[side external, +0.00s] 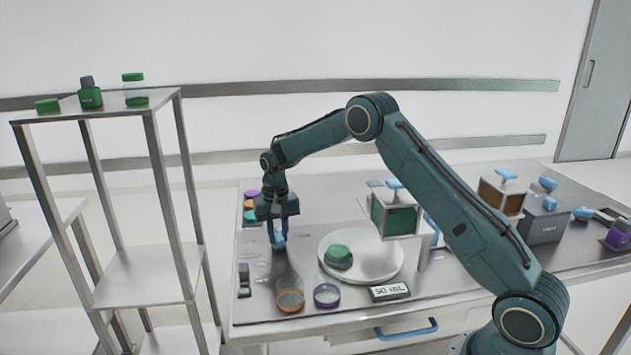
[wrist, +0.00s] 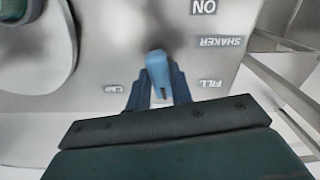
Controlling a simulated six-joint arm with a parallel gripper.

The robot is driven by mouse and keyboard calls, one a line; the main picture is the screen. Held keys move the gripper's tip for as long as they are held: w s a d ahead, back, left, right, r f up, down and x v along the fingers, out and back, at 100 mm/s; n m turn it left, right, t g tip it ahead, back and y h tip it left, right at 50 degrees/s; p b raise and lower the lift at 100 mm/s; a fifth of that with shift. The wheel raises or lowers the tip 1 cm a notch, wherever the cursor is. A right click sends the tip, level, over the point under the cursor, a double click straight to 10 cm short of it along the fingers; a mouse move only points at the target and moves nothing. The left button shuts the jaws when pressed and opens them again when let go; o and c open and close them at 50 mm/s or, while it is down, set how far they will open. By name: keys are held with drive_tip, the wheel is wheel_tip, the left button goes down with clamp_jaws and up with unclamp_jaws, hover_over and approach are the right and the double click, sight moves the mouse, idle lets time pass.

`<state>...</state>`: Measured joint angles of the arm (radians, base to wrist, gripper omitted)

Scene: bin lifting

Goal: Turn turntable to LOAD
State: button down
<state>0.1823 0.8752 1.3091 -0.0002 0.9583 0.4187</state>
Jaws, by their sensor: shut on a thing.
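My gripper (side external: 278,238) points down at the left part of the steel table. In the wrist view its dark fingers (wrist: 159,92) are shut on a light blue handle (wrist: 157,68). Printed words CAP, FILL and SHAKER ON show upside down around the handle; I can read no LOAD mark. The round white turntable (side external: 385,262) lies flat to the right of my gripper, with a green lidded piece (side external: 338,256) on it. Part of its disc shows in the wrist view (wrist: 52,50). The handle's lower end is hard to make out in the side view.
An amber-rimmed jar (side external: 290,300), a purple-rimmed dish (side external: 327,295) and a display reading 50 mL (side external: 390,291) stand at the front. Coloured caps (side external: 250,206) lie behind my gripper. A green-filled box (side external: 394,216) stands behind the turntable. A metal shelf (side external: 145,290) rises at left.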

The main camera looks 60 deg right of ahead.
sight(278, 235)
drive_tip(key=shift+w+m, duration=0.1)
drive_tip(key=shift+m, duration=0.9)
drive_tip(key=shift+r, duration=0.1)
drive_tip(key=c, duration=1.2)
unclamp_jaws()
drive_tip(key=shift+c, duration=0.2)
wheel_tip(278, 235, up, 14)
